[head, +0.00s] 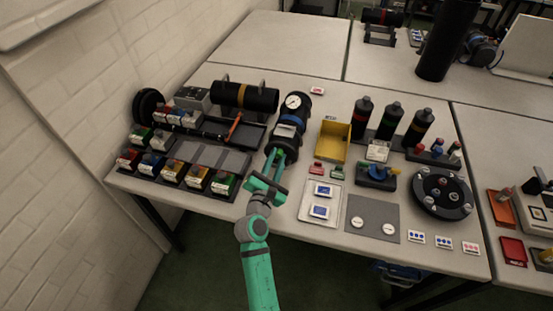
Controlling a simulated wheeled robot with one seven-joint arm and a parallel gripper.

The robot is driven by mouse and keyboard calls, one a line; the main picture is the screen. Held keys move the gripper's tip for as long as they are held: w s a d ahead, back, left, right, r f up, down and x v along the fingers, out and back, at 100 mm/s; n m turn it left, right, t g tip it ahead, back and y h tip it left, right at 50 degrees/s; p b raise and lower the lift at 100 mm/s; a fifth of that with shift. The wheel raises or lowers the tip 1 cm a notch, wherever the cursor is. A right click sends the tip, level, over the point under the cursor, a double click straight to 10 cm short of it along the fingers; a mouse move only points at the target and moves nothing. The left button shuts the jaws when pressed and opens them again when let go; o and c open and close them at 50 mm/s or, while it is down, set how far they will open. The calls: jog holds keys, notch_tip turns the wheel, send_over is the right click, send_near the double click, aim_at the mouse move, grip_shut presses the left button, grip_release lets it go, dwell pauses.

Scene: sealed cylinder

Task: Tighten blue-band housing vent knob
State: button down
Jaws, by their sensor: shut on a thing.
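The blue-band housing (285,143) is a dark cylinder lying on the table, with a round white gauge (293,101) at its far end and a blue band (288,121) around its middle. My teal gripper (277,162) is at the near end of the housing, shut on the vent knob there. The knob itself is too small and too covered by the fingers to make out. How far the knob is turned cannot be seen.
Left of the housing are a yellow-banded cylinder (244,97), a red-handled tool (234,128) and rows of small boxes. To the right are a yellow bin (333,141), several dark bottles and a round black carousel (442,192). A grey mat (373,217) lies near the front edge.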

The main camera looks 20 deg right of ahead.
jog(key=shift+s+d+n, duration=0.1)
jog(key=shift+n, duration=1.6)
jog(key=c, duration=1.6)
grip_release()
jog(key=shift+o, duration=0.2)
jog(key=v, duration=1)
jog(key=shift+s+a, duration=0.3)
